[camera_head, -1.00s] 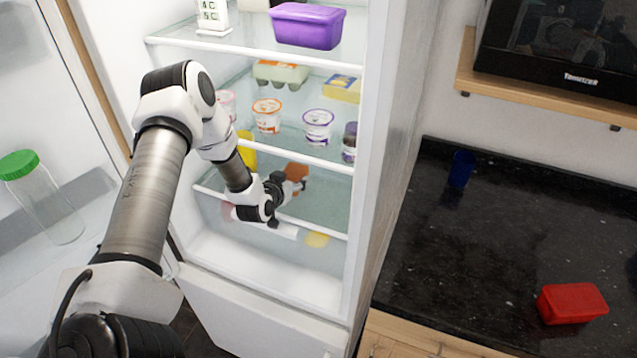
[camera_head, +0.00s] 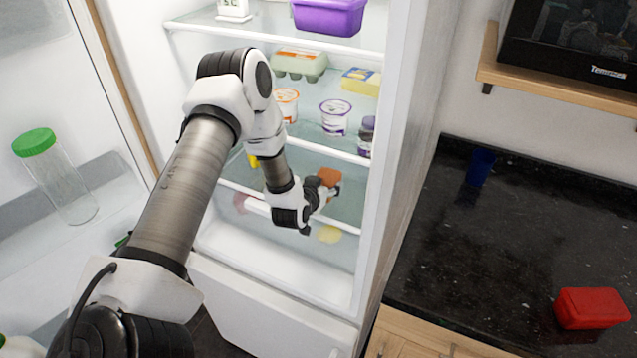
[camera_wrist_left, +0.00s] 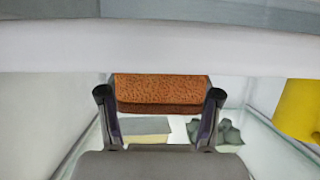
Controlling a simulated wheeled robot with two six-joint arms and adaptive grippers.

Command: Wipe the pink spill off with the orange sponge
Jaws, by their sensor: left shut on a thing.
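My left gripper (camera_head: 326,188) is shut on the orange sponge (camera_head: 329,175), inside the open fridge above the lower glass shelf. In the left wrist view the sponge (camera_wrist_left: 160,92) sits between the two fingers (camera_wrist_left: 160,108). A pinkish patch (camera_head: 241,202) shows left of the gripper, near the shelf's front edge, partly behind my arm. I cannot tell whether it is the spill or something seen through the glass. No clear pink spill shows in the wrist view. Whether the sponge touches the shelf is unclear. My right gripper is out of view.
The shelf above holds tubs (camera_head: 335,116), an egg carton (camera_head: 299,64) and a yellow box (camera_head: 361,81). A yellow thing (camera_wrist_left: 298,108) stands right in the wrist view. The fridge's side wall (camera_head: 402,150) is close to the gripper's right.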

